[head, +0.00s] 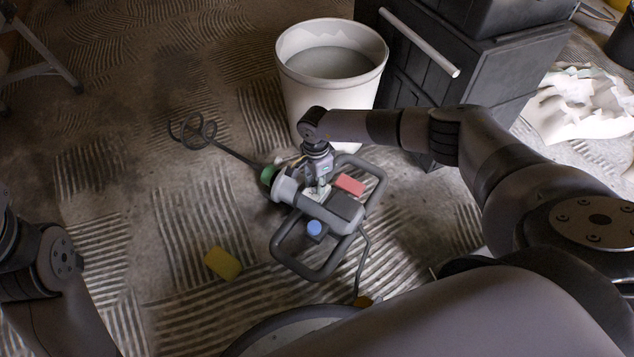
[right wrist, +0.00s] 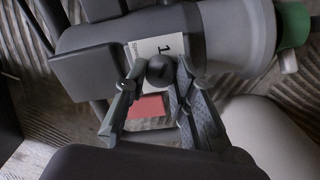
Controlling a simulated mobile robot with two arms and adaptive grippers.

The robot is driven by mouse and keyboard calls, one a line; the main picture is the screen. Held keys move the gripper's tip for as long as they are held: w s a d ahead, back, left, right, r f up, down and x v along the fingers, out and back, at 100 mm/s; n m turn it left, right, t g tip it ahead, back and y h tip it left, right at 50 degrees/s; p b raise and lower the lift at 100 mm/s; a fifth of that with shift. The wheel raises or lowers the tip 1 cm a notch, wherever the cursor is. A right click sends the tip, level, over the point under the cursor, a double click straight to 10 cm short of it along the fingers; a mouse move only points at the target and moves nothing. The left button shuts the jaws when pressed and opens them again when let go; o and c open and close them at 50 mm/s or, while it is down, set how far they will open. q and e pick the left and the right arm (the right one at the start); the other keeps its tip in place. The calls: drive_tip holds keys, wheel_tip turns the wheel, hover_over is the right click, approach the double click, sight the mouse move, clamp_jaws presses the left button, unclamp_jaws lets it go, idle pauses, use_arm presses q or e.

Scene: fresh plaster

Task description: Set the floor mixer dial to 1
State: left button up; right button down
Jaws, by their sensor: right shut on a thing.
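The grey floor mixer (head: 343,208) lies on the floor, with a dark frame handle around it and a long whisk rod pointing up-left. Its dial (right wrist: 160,69) is a round dark knob beside a white label (right wrist: 146,50) with a large "1". The knob's pointer mark is too dark to read. My right gripper (head: 319,189) reaches down onto the mixer. In the right wrist view its two fingers (right wrist: 159,74) are shut on the dial, one on each side. In the head view the gripper hides the dial. My left arm shows at the left edge; its gripper is out of view.
A red block (head: 350,184) shows beside the gripper, and a blue knob (head: 314,228) sits near the handle. A white bucket (head: 297,99) of grey mix stands behind. Dark cases (head: 480,80) stand at the back right. A yellow block (head: 222,263) lies on the left floor.

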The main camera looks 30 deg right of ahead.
sight(316, 184)
drive_tip(key=shift+n, duration=0.4)
drive_tip(key=c, duration=1.3)
unclamp_jaws()
drive_tip(key=shift+c, duration=0.2)
wheel_tip(316, 184, up, 12)
drive_tip(key=shift+w, duration=0.2)
